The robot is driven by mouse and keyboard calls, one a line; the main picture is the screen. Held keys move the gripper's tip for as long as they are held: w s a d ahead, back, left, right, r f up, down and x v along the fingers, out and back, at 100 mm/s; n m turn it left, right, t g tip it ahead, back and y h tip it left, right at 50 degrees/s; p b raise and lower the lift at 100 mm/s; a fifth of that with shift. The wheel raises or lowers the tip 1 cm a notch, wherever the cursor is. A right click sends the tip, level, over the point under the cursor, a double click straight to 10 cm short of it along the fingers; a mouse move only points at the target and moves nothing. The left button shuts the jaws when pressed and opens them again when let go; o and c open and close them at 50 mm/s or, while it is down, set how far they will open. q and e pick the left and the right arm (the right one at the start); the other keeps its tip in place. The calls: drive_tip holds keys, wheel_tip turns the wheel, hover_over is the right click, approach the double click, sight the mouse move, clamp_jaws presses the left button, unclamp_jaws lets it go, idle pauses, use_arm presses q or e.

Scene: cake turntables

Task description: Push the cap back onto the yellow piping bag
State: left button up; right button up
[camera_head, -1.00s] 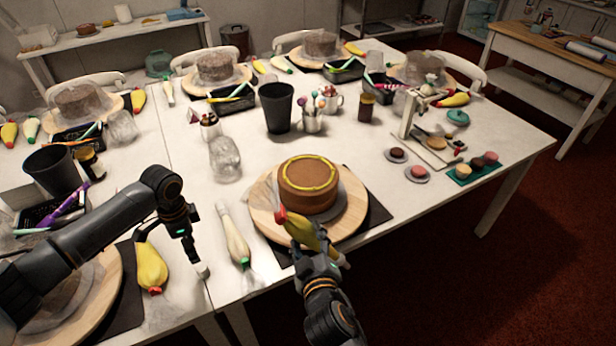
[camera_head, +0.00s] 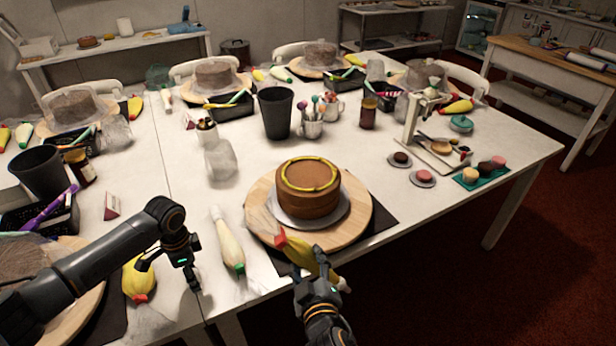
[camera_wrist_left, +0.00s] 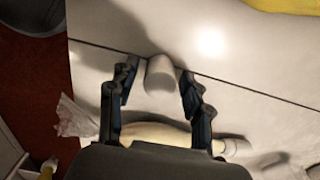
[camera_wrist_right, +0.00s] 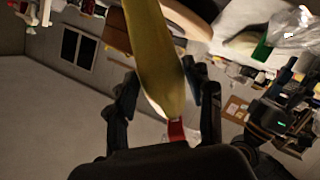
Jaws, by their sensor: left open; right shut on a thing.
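The yellow piping bag (camera_head: 303,253) is held in my right gripper (camera_head: 312,280), at the front edge of the round wooden board. It has a red end at its upper left. In the right wrist view the bag (camera_wrist_right: 158,60) runs between the fingers, with a red piece (camera_wrist_right: 176,130) near the palm. My left gripper (camera_head: 190,282) is open, low over the table left of the cream piping bag. In the left wrist view a small pale cylinder (camera_wrist_left: 160,76), possibly the cap, lies between the open left fingers (camera_wrist_left: 158,90). I cannot tell whether they touch it.
A caramel cake (camera_head: 308,205) stands on the wooden board (camera_head: 262,205). The cream piping bag (camera_head: 229,243) lies right of my left gripper. Another yellow bag (camera_head: 138,279) lies to its left. A black cup (camera_head: 276,112) and a clear jar (camera_head: 220,160) stand further back.

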drive_tip(key=shift+r, duration=0.1)
use_arm(q)
drive_tip(key=c, duration=1)
wheel_tip(320, 180, up, 15)
drive_tip(key=p, duration=1.6)
use_arm(e)
wheel_tip(320, 180, up, 16)
drive_tip(key=shift+r, duration=0.2)
drive_tip(key=shift+o, duration=0.8)
drive_tip(key=shift+c, duration=1.2)
use_arm(q)
drive_tip(key=shift+d+r, duration=0.1)
use_arm(e)
drive_tip(key=shift+d, duration=0.1)
